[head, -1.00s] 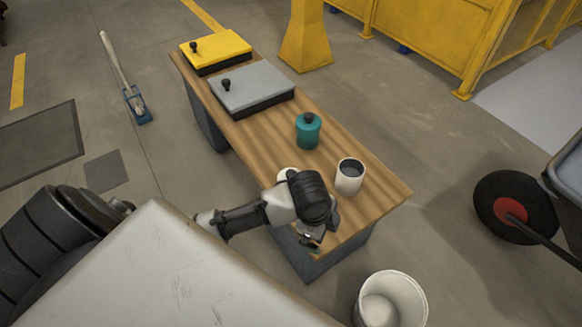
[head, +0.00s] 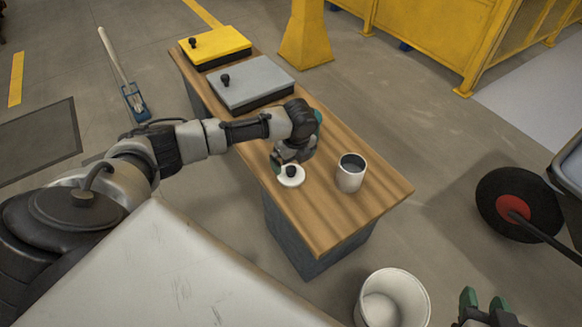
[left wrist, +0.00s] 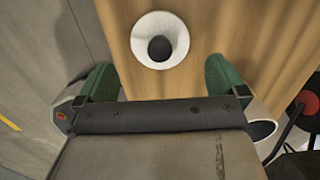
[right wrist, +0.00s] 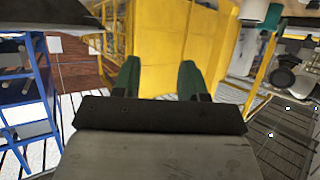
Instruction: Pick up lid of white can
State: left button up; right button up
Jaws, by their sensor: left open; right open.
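The lid (head: 290,177) is a white disc with a black knob, lying flat on the wooden bench beside the white can (head: 350,174). The can stands upright and open, with something dark inside. My left gripper (head: 292,158) is just above and behind the lid in the head view. In the left wrist view, its green fingers (left wrist: 160,82) are spread apart and empty, with the lid (left wrist: 160,40) ahead between them. My right gripper (head: 484,304) is at the lower right, off the bench. Its fingers (right wrist: 160,78) are apart and empty in the right wrist view.
A grey case (head: 252,82) and a yellow case (head: 215,46) sit at the bench's far end. A white bin (head: 392,297) stands on the floor off the near end. The bench's near right end is clear.

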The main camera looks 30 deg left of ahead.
aim_at(291, 169)
pick_arm(q)
jog(key=shift+f, duration=0.55)
jog(key=f+b, duration=0.1)
jog(key=f, duration=0.1)
jog(key=f+b, duration=0.1)
jog(key=f, duration=0.1)
jog(key=shift+a+f+b, duration=0.1)
jog(key=shift+a+b, duration=0.2)
jog(key=shift+b, duration=0.05)
jog(key=shift+f, duration=0.15)
pick_arm(e)
notch_tip(291, 169, up, 9)
jog(key=w+a+t+y, duration=0.2)
jog(key=t, duration=0.5)
jog(key=shift+f+t, duration=0.2)
jog(key=shift+t, duration=0.2)
pick_arm(q)
jog(key=shift+c, duration=0.5)
jog(key=c, duration=0.6)
jog(key=shift+w+r, duration=0.1)
jog(key=shift+r, duration=0.1)
